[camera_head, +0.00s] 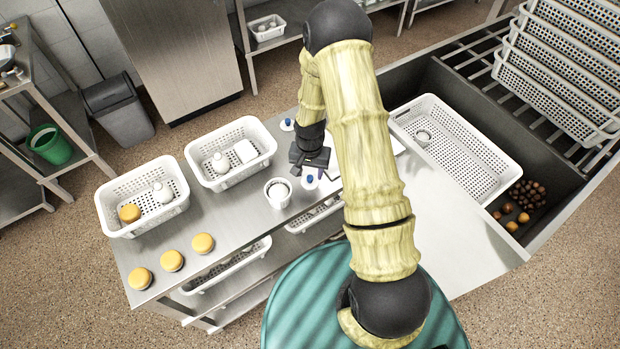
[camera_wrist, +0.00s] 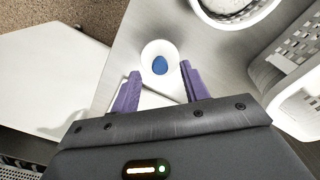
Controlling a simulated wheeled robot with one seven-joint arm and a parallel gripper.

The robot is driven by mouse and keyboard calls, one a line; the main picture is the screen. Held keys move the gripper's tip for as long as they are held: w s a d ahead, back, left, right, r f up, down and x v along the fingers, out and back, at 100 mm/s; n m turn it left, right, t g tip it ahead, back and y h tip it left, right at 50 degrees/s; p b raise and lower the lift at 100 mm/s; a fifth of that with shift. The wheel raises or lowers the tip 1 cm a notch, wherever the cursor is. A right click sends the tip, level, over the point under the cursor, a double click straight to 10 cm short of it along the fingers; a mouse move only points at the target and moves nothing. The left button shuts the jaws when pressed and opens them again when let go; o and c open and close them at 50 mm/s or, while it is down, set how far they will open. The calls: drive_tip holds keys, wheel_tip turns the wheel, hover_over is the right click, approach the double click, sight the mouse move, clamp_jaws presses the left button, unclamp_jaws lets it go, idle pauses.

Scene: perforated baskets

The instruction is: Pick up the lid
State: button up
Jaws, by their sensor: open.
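A round white lid with a blue knob (camera_wrist: 160,64) lies on the steel counter, between and just beyond my fingertips in the wrist view. In the head view this lid (camera_head: 309,181) shows beside my gripper (camera_head: 318,174), partly covered by it. A second white lid with a blue knob (camera_head: 287,124) lies farther back on the counter. My gripper, with purple fingers, also shows in the wrist view (camera_wrist: 160,75). It is open and empty, pointing down over the lid. I cannot tell exactly how high the fingertips are above the counter.
A white round pot (camera_head: 278,191) stands close to the lid. Two white perforated baskets (camera_head: 232,180) (camera_head: 112,222) hold small items. Several yellow-topped round items (camera_head: 172,261) stand at the front left. A white board (camera_wrist: 50,75) lies beside the lid. A large basket (camera_head: 448,181) sits in the sink.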

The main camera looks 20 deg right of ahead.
sight(310, 177)
drive_tip(key=shift+f, duration=1.15)
clamp_jaws()
drive_tip(key=shift+r, duration=0.1)
wheel_tip(310, 177, up, 10)
drive_tip(key=b, duration=0.2)
idle(0.5)
